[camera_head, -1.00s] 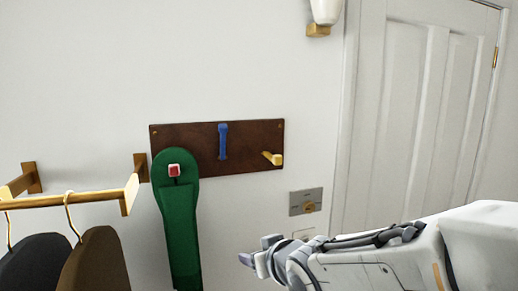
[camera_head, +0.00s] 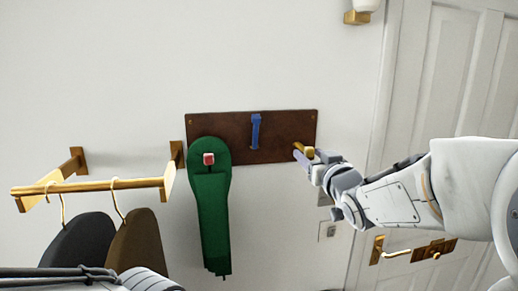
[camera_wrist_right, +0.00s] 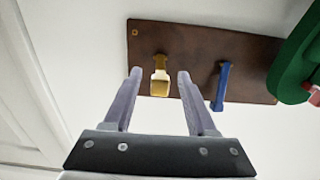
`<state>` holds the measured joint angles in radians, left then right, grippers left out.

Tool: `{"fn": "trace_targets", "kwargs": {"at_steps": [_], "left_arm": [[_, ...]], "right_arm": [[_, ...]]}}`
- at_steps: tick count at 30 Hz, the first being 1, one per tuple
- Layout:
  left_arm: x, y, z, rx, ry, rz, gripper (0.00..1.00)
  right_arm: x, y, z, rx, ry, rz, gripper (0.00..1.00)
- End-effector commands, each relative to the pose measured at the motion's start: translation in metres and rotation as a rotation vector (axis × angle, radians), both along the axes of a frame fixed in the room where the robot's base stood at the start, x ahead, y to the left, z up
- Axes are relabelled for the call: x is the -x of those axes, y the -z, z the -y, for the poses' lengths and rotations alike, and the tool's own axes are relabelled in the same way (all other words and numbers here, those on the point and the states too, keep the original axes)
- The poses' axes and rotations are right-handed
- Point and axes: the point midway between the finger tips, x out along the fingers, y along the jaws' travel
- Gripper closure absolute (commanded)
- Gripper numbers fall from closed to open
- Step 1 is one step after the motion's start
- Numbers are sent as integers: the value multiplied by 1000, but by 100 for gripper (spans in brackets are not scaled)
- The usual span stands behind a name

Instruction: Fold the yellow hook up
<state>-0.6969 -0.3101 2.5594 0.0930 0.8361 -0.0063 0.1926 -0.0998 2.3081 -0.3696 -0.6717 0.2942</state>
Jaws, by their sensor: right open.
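The yellow hook (camera_head: 308,151) sticks out from the right end of a dark wooden board (camera_head: 285,125) on the wall. In the right wrist view the yellow hook (camera_wrist_right: 160,80) shows between and just beyond my open fingertips. My right gripper (camera_head: 302,158) is open and empty at the hook, coming from the lower right; in the head view it partly covers the hook. In the right wrist view my right gripper (camera_wrist_right: 160,78) has one finger on each side of the hook; I cannot tell whether either touches it. My left gripper is not in view.
A blue hook (camera_head: 255,132) lies upright against the board's middle. A green strap-like item (camera_head: 213,215) hangs on a red hook (camera_head: 208,159) at the left. A brass rail (camera_head: 95,186) with dark hangers stands further left. A door (camera_head: 430,90) is at the right.

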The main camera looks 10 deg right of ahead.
Motion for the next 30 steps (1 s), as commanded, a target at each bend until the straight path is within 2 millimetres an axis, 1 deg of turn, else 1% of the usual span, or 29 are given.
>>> {"fn": "trace_targets", "kwargs": {"at_steps": [1,6,10,17,18,19,20,21,22,30], "left_arm": [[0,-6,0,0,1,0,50],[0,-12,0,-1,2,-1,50],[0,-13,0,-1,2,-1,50],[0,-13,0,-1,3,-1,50],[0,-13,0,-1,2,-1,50],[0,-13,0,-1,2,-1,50],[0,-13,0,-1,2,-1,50],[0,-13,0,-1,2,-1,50],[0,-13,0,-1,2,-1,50],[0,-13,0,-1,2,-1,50]], "right_arm": [[-8,-2,-1,-2,-1,-4,43],[-24,-1,-1,-2,-1,-1,43],[-28,0,-1,0,-1,-1,43],[-29,1,-1,0,0,0,43],[-29,1,-1,0,0,0,50],[-29,1,-1,0,0,0,62],[-29,1,-1,0,0,0,73],[-28,1,-1,0,0,0,88],[-28,1,-1,0,0,0,100],[-28,1,-1,0,0,-1,100]]}}
